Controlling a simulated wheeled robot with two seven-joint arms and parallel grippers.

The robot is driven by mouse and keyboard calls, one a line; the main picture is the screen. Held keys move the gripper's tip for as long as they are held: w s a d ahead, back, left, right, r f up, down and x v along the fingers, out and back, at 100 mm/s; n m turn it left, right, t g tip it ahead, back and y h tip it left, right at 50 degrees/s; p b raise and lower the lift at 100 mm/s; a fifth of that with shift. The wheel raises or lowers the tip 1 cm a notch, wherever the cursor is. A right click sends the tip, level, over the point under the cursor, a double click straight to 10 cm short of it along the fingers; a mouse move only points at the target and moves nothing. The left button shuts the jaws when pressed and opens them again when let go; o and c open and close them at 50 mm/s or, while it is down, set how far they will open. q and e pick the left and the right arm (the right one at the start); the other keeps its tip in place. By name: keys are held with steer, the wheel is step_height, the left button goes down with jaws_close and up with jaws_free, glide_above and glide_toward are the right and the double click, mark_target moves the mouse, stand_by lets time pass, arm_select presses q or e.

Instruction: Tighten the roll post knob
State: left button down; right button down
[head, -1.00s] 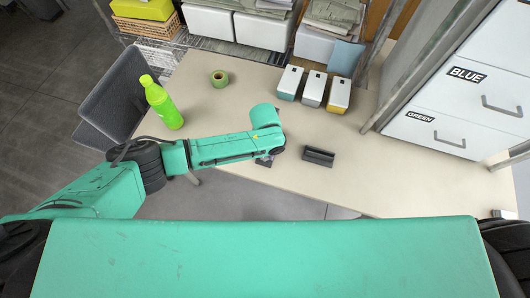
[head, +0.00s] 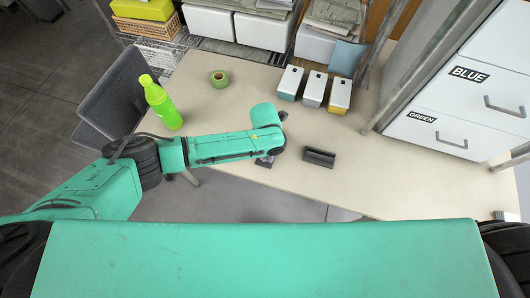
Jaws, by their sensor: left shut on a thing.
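My left arm reaches in from the left over the front part of the table. Its gripper (head: 265,161) points down beneath the wrist, close to the table top near the front edge. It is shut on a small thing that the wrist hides. I cannot make out a roll post knob in this view. A dark grey block-like holder (head: 319,158) lies on the table just right of the gripper, apart from it. My right gripper is out of view.
A green bottle (head: 163,103) stands at the table's left side by a dark chair (head: 118,92). Several small white boxes (head: 314,88) stand at the back. White drawers (head: 440,128) labelled BLUE and GREEN stand on the right. The table's (head: 385,180) right front is clear.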

arm_select(q)
steer(key=shift+c, duration=2.1)
jaws_free()
steer(key=shift+r, duration=0.15)
step_height(320, 180, up, 14)
steer(key=shift+r+b, duration=0.2)
steer(key=shift+b, duration=0.25)
